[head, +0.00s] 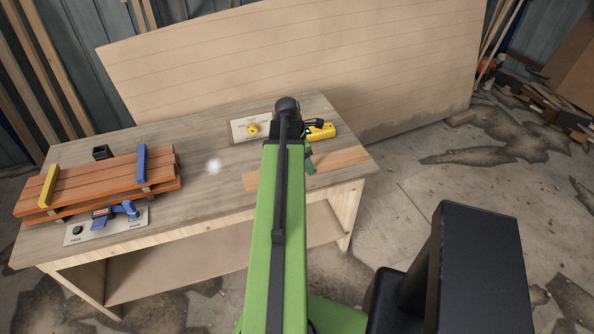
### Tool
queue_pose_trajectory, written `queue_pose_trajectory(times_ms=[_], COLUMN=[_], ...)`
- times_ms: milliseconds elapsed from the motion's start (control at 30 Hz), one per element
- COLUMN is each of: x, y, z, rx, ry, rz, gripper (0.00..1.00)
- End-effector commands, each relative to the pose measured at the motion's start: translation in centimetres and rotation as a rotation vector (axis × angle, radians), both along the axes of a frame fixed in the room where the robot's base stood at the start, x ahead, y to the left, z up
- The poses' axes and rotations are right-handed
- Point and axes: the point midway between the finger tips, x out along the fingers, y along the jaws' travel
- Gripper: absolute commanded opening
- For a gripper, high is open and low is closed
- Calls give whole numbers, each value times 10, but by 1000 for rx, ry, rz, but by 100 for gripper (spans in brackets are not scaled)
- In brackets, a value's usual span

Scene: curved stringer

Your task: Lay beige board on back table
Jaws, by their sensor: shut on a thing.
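A beige board (338,163), narrow and flat, shows at the right front of the wooden table (215,195). Its middle is hidden behind my green arm, and its ends show on either side. My gripper (309,162) is mostly hidden by the arm; a small green part of it shows at the board. It is shut on the board. I cannot tell whether the board touches the tabletop or hangs just above it.
Reddish-brown planks (110,184) with a yellow clamp (49,185) and a blue clamp (142,165) lie at the left. A yellow tool (321,131) stands behind the board. A large tan panel (290,65) stands behind the table. The tabletop's middle is mostly clear.

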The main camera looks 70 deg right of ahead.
Motion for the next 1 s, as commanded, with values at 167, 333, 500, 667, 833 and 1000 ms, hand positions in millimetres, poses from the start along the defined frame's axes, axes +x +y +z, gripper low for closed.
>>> queue_pose_trajectory(times_ms=[167, 333, 500, 667, 833, 1000], x=[31, 54, 62, 62, 62, 62], y=[-42, -70, -79, -79, -79, -78], z=[-37, -57, -62, -64, -92, -104], rx=[-1, -1, -1, -1, -1, -1], ry=[0, 0, 0, -1, 0, 0], rz=[1, 1, 1, 0, 1, 1], gripper=[0, 0, 0, 0, 0, 0])
